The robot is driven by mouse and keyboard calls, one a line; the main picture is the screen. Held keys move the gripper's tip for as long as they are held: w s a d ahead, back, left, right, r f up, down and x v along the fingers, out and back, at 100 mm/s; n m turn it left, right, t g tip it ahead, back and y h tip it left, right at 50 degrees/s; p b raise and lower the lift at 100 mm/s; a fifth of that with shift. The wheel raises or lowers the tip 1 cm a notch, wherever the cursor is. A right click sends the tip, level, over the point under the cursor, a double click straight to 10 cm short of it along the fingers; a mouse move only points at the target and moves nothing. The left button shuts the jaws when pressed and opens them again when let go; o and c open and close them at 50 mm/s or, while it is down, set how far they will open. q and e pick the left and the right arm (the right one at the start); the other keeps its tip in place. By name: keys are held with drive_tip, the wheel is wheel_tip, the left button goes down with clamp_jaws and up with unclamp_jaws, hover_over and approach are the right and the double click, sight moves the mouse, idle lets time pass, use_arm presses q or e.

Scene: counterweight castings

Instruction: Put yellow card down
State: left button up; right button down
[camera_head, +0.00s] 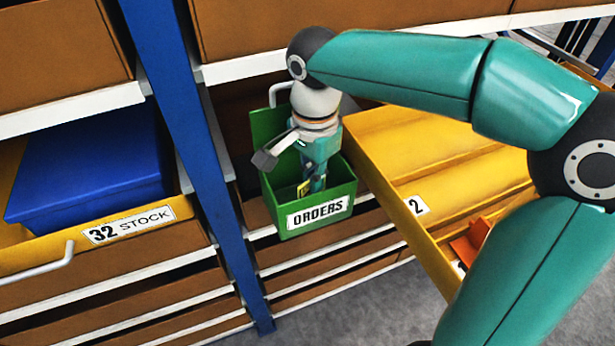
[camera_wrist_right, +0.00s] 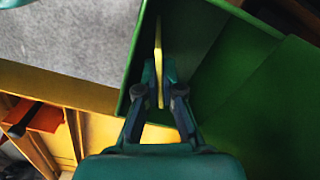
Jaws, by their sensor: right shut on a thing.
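The yellow card (camera_wrist_right: 158,62) is edge-on between the fingers of my right gripper (camera_wrist_right: 160,88) in the right wrist view. That gripper is shut on it, pointing down into the green box marked ORDERS (camera_head: 266,126). In the head view a small bit of yellow, likely the card, shows by the right gripper (camera_head: 312,184) inside the box. The box's green inner walls (camera_wrist_right: 225,70) surround the card in the wrist view. Whether the card touches the box floor cannot be told. My left gripper is not in view.
An open yellow drawer marked 2 (camera_head: 385,172) stands right of the box, with an orange part (camera_head: 470,243) in it. At left, a yellow drawer marked 32 STOCK (camera_head: 40,248) holds a blue box (camera_head: 95,165). A blue rack post (camera_head: 180,110) stands between.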

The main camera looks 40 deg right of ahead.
drive_tip(key=c, duration=1.6)
unclamp_jaws()
drive_tip(key=shift+r, duration=0.1)
drive_tip(key=shift+r+p, duration=0.3)
drive_tip(key=shift+p, duration=0.05)
wheel_tip(320, 180, up, 12)
drive_tip(key=p, duration=0.1)
drive_tip(key=shift+r, duration=0.25)
